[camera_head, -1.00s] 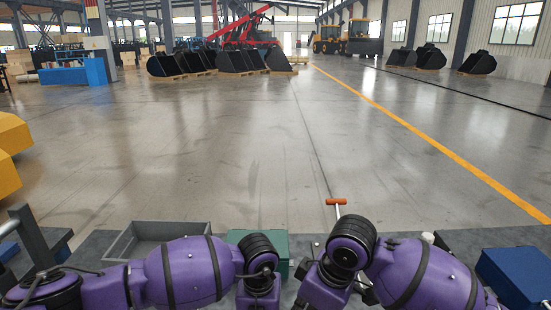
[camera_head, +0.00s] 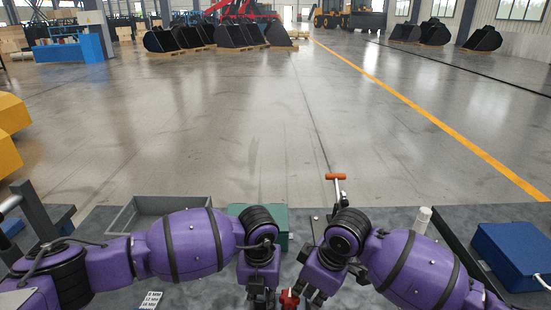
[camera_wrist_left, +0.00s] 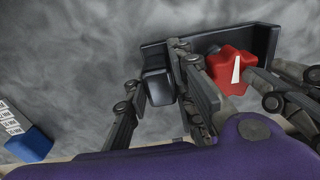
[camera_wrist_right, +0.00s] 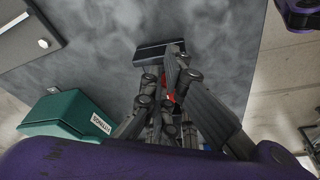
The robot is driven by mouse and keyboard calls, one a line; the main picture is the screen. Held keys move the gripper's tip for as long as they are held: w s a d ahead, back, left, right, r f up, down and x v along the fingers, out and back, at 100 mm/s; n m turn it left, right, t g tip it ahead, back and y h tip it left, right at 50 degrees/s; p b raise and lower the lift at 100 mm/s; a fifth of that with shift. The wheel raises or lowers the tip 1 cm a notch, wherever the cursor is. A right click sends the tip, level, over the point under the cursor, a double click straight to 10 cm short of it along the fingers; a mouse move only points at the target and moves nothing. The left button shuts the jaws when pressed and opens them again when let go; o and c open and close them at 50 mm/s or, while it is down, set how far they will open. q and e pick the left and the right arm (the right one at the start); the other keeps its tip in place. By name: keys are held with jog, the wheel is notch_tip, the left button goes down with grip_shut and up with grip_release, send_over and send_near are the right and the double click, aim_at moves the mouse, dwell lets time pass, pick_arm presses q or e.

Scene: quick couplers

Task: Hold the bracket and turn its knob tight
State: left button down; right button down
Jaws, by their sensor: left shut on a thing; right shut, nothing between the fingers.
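The black bracket (camera_wrist_left: 262,40) lies on the grey mat in the left wrist view; its upright block (camera_wrist_left: 157,86) is between the fingers of my left gripper (camera_wrist_left: 165,92), which is shut on it. The red knob (camera_wrist_left: 232,66) with a white pointer mark sits beside the block; it also shows at the bottom of the head view (camera_head: 289,299). My right gripper (camera_wrist_right: 168,82) is shut with nothing between its fingers, close beside the knob. Whether it touches the knob I cannot tell. In the right wrist view the bracket (camera_wrist_right: 152,52) shows beyond the fingers, which mostly hide the knob.
A grey open tray (camera_head: 150,205) and a green case (camera_head: 281,215) stand at the back of the bench. An orange-handled tool (camera_head: 336,177) stands beyond my right wrist. A blue case (camera_head: 514,253) is at the right. Size labels (camera_head: 152,299) lie at the front left.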

aim_at(299, 302)
jog(key=shift+s+a+f, duration=0.1)
jog(key=shift+a+f, duration=0.15)
jog(key=shift+a, duration=0.2)
dwell(0.6)
jog(key=shift+s+a, duration=0.1)
jog(key=shift+s, duration=0.2)
jog(key=shift+s+a, duration=0.15)
jog(key=shift+s, duration=0.25)
jog(key=shift+s+a, duration=0.35)
jog(key=shift+s+a+r, duration=0.1)
jog(key=shift+a+r, duration=0.05)
jog(key=shift+a, duration=0.05)
dwell(0.5)
jog(key=shift+d, duration=0.1)
jog(key=shift+s+d+r, duration=0.1)
jog(key=shift+s+d, duration=0.05)
jog(key=shift+w+a+v, duration=0.1)
jog(key=shift+a+v, duration=0.05)
jog(key=shift+v, duration=0.8)
jog(key=shift+w+a+v, duration=0.15)
jog(key=shift+v, duration=0.8)
jog(key=shift+w+a+v, duration=0.1)
jog(key=shift+a+v, duration=0.05)
jog(key=shift+v, duration=0.8)
